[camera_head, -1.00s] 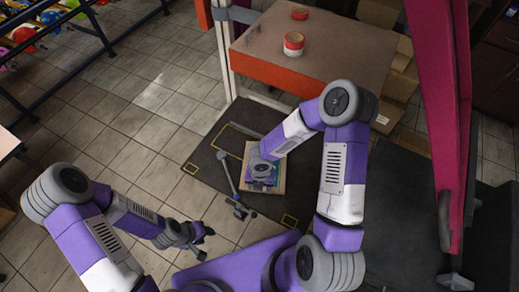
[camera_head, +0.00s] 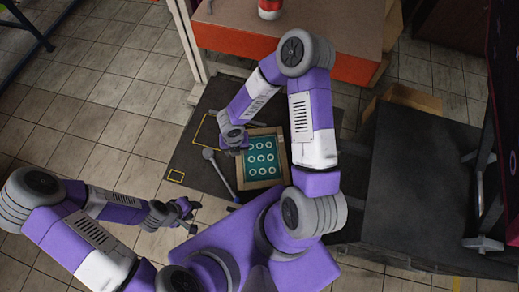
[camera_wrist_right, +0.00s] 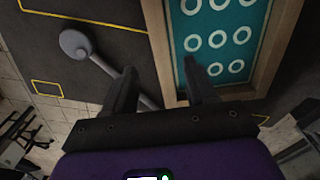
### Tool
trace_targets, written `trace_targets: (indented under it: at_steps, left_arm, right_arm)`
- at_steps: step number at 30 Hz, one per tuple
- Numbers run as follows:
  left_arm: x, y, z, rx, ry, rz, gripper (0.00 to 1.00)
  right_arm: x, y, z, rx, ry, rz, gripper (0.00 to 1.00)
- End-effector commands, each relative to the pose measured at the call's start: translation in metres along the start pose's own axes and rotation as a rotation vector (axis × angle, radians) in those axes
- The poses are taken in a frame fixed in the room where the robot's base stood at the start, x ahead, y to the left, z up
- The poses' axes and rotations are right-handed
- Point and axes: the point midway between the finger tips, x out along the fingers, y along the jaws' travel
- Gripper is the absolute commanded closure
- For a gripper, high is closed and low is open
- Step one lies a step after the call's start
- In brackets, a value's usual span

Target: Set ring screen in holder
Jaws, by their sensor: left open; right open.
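The ring screen is a teal panel with rows of white rings in a light wooden frame (camera_head: 281,153). It lies face up on the dark mat, and it also shows in the right wrist view (camera_wrist_right: 242,38). My right gripper (camera_head: 236,151) is open at the screen's left side. In the right wrist view, the right gripper's fingers (camera_wrist_right: 160,75) appear on either side of the frame's left bar; I cannot tell whether they touch it. My left gripper (camera_head: 188,212) is open and empty, left of the mat. No separate holder is clearly distinguishable.
A grey rod with a round head (camera_head: 208,154) lies left of the screen. The dark mat (camera_head: 190,160) has yellow outlines. An orange-edged table (camera_head: 290,28) with a red and white container (camera_head: 269,8) stands behind. A black platform (camera_head: 420,185) is at right.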

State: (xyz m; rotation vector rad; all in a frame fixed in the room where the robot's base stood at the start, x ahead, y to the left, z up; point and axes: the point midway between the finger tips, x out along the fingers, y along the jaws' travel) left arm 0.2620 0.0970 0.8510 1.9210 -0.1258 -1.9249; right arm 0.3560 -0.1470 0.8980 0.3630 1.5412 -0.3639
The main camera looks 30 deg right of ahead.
Motion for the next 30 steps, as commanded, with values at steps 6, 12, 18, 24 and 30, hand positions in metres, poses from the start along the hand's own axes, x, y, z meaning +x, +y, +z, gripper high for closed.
trace_targets:
  at_steps: [6,12,18,24,30]
  left_arm:
    - [0.004,-0.001,0.0,0.0,0.0,0.0,0.57]
    - [0.006,-0.002,0.0,0.0,0.0,0.0,0.57]
    - [0.006,-0.002,0.0,0.0,0.0,0.0,0.57]
    - [0.006,-0.002,0.0,0.0,0.0,0.0,0.57]
    - [0.006,-0.002,0.0,0.0,0.0,0.0,0.57]
  right_arm:
    - [0.028,-0.001,-0.003,0.0,0.005,-0.001,0.44]
    - [0.055,-0.001,-0.003,0.001,0.004,0.0,0.44]
    - [0.061,-0.001,-0.002,0.002,0.0,0.0,0.44]
    - [0.061,-0.001,-0.002,0.001,0.0,0.0,0.54]
    - [0.061,-0.001,-0.002,0.001,0.0,0.0,0.85]
